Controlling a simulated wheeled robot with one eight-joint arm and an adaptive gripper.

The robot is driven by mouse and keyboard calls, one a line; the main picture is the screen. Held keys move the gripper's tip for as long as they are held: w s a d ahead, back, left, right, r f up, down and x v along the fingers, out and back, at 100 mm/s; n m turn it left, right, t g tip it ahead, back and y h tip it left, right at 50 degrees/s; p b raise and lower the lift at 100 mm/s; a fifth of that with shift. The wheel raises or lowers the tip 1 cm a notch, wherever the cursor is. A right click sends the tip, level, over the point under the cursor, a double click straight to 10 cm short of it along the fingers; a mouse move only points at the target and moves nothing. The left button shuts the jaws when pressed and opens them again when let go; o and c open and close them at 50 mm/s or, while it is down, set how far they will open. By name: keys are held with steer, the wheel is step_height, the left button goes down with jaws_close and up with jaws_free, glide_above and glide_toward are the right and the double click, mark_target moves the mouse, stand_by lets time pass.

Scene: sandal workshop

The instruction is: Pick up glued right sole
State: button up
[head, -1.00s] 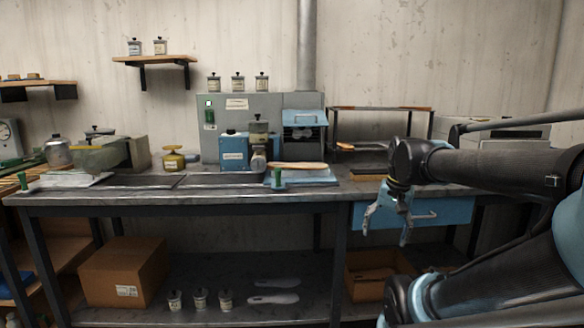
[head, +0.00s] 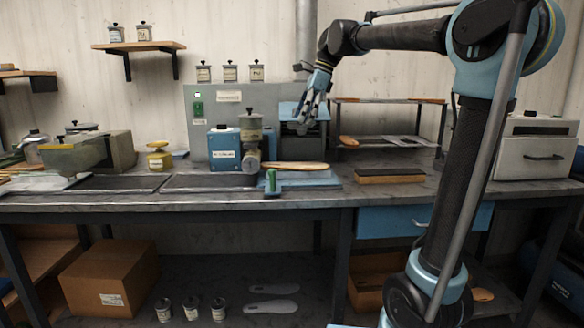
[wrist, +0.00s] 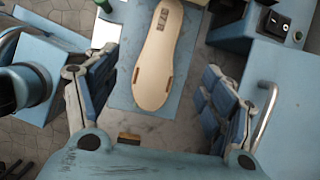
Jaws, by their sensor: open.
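A tan sole (head: 296,166) lies on a blue mat (head: 318,180) on the workbench. In the wrist view the sole (wrist: 158,55) lies lengthwise between my spread fingers, with dark markings near its top end and two small brown marks lower down. My gripper (head: 303,117) is open and empty. It points down above the bench, in front of the grey machine, and is apart from the sole. Whether the sole is glued, or which foot it is for, I cannot tell for sure.
A green-topped bottle (head: 271,181) stands at the mat's left edge. A blue box (head: 223,149) and the grey machine (head: 240,105) stand close by. A rack (head: 390,100) is to the right. Two grey soles (head: 272,306) lie on the lower shelf.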

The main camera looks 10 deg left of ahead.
steer(key=w+a, duration=0.1)
steer(key=a, duration=0.1)
glide_toward(278, 164)
steer(key=shift+s+a+f+m, duration=0.15)
steer(key=shift+a+f, duration=0.15)
steer(key=shift+f, duration=0.2)
steer(key=shift+w+a+f+m, duration=0.15)
steer(key=shift+a+f, duration=0.1)
steer(key=shift+f, duration=0.25)
steer(key=shift+s+x, duration=0.15)
steer(key=shift+x, duration=1.3)
steer(key=shift+s+x, duration=0.15)
steer(key=shift+x, duration=1.35)
steer(key=shift+d, duration=0.1)
steer(key=c, duration=1.3)
